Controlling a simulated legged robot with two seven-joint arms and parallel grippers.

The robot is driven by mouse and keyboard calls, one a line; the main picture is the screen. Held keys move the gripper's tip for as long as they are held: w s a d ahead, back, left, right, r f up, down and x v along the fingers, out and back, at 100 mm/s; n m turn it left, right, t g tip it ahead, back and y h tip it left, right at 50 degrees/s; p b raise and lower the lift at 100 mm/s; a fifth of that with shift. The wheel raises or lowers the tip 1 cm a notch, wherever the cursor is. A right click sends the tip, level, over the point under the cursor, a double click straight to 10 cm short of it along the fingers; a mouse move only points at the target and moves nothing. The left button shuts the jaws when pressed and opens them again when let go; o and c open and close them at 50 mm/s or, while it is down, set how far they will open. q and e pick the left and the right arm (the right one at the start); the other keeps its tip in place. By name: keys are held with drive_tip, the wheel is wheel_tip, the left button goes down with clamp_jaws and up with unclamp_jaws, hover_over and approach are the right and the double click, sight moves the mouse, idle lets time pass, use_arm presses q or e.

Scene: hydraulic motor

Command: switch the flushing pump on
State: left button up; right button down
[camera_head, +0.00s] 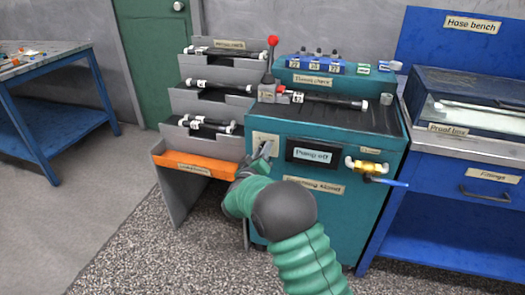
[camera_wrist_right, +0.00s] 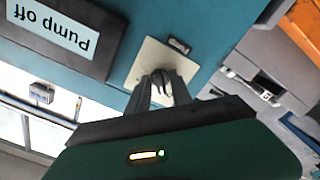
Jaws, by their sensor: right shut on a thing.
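The teal flushing cabinet (camera_head: 360,146) stands ahead. Its dark display (camera_head: 313,154) reads "Pump off"; the same display (camera_wrist_right: 56,38) appears upside down in the right wrist view. Beside the display is a cream switch plate (camera_head: 259,137), also seen in the wrist view (camera_wrist_right: 146,58). My right gripper (camera_head: 265,150) is at this plate, its fingertips (camera_wrist_right: 162,82) closed on the small switch there. The fingers mostly hide the switch, so its position cannot be told. My left gripper is not in view.
A brass valve with a blue handle (camera_head: 385,181) sticks out right of the display. An orange tray (camera_head: 196,164) juts out at left. A blue bench (camera_head: 460,190) stands at right.

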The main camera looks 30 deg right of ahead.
drive_tip(key=shift+w+a+f+m+p, duration=0.1)
drive_tip(key=shift+f+m+p, duration=0.1)
drive_tip(key=shift+m, duration=4.15)
drive_tip(key=shift+a+f+m+p, duration=0.1)
drive_tip(key=shift+m+p, duration=0.05)
drive_tip(key=shift+m, duration=4.2)
drive_tip(key=shift+r, duration=0.1)
drive_tip(key=c, duration=1.5)
unclamp_jaws()
drive_tip(key=shift+c, duration=0.2)
drive_tip(key=shift+o, duration=0.4)
drive_tip(key=shift+w+d, duration=0.1)
